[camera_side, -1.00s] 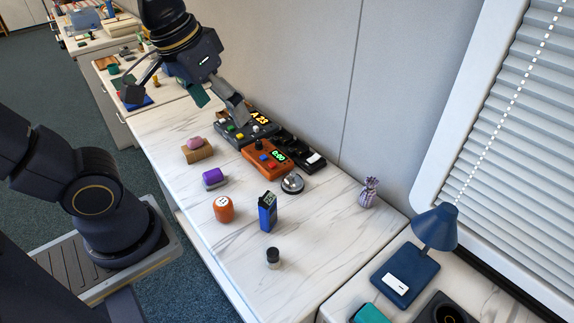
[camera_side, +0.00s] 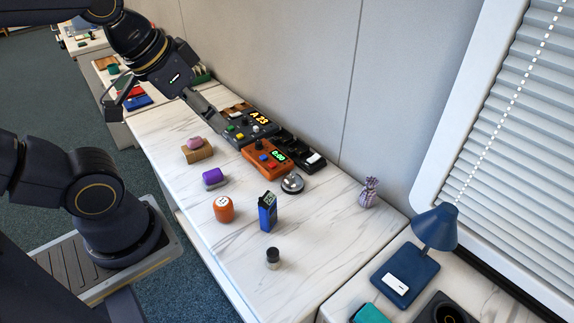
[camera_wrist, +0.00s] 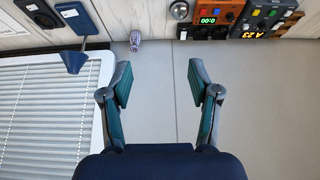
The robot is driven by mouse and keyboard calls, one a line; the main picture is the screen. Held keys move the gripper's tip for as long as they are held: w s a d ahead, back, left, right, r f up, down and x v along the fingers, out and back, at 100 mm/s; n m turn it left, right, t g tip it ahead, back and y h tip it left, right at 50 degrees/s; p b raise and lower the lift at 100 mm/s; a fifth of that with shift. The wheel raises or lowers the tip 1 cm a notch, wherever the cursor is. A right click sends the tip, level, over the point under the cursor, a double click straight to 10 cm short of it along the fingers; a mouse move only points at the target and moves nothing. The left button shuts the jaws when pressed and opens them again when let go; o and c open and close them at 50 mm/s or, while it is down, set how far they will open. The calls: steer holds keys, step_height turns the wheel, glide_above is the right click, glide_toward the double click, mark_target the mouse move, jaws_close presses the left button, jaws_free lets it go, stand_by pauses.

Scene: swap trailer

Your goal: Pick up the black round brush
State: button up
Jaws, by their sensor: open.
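A small upright round piece with a black top and a paler lower part (camera_side: 273,258), which looks like the black round brush, stands on the white marbled table near its front end in the side view. It does not show in the wrist view. My gripper (camera_side: 168,110) is open and empty at the far end of the table, well away from the brush. In the wrist view my gripper (camera_wrist: 161,84) has its two fingers spread, with only the grey wall between them.
A blue device (camera_side: 267,214), orange round piece (camera_side: 224,211), purple-topped block (camera_side: 214,179) and silver bell (camera_side: 292,184) stand behind the brush. The orange timer box (camera_side: 265,160) and dark panels line the wall. A blue lamp (camera_side: 436,228) is at right. The table around the brush is clear.

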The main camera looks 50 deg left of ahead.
steer(key=w+a+f+n+g+h, duration=0.1)
steer(key=w+f+n+g+h, duration=0.15)
steer(key=f+n+h, duration=0.35)
steer(key=w+f+n+g+h, duration=0.2)
steer(key=f+n+g+h, duration=0.1)
steer(key=f+n, duration=0.3)
steer(key=n+t+h, duration=0.4)
steer(key=n, duration=0.6)
glide_toward(273, 257)
steer(key=shift+t+x, duration=0.25)
steer(key=shift+x, duration=0.8)
steer(key=shift+w+a+f+x, duration=0.1)
steer(key=shift+x, duration=0.8)
steer(key=shift+w+a+f+x, duration=0.1)
steer(key=shift+w+x, duration=0.05)
steer(key=shift+x, duration=0.75)
steer(key=shift+w+a+f+x, duration=0.1)
steer(key=shift+x, duration=0.8)
steer(key=c, duration=1.1)
